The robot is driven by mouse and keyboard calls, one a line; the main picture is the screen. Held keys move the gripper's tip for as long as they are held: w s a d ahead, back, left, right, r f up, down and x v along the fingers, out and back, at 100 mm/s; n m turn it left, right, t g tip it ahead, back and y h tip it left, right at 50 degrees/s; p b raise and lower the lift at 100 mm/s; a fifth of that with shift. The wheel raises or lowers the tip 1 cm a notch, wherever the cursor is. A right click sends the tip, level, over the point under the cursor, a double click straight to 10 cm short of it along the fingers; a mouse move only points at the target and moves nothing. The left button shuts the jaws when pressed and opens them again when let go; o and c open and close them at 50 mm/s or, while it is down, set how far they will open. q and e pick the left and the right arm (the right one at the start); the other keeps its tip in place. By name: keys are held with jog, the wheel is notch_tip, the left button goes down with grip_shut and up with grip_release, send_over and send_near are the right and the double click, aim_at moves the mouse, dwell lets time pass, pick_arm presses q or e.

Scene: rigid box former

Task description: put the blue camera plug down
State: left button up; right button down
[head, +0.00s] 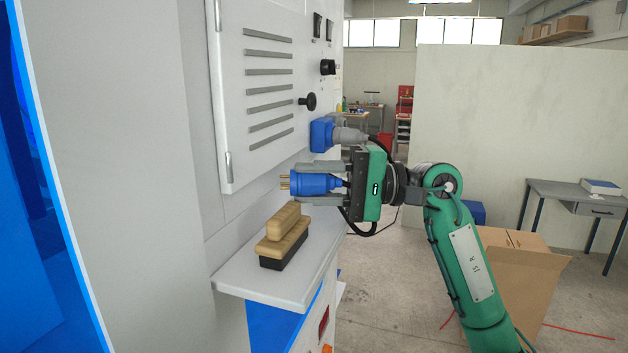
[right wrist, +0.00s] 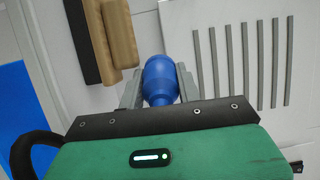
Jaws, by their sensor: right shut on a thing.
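The blue camera plug (head: 316,184) has brass pins pointing left and is held level above the right part of a small grey shelf (head: 228,283). My right gripper (head: 308,184) is shut on the plug, with one finger on each side of it. The plug also shows between the fingers in the right wrist view (right wrist: 160,78). The plug is in the air, apart from the shelf. My left gripper is not in view.
A wooden-handled brush (head: 284,240) stands on the shelf, below and left of the plug. A blue socket with a grey plug (head: 335,134) sits on the machine panel just above my gripper. The shelf's front left part is bare. A cardboard box (head: 518,285) stands at right.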

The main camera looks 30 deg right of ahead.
jog(key=shift+f, duration=0.3)
jog(key=shift+f, duration=0.1)
jog(key=c, duration=1)
grip_release()
jog(key=shift+o, duration=0.2)
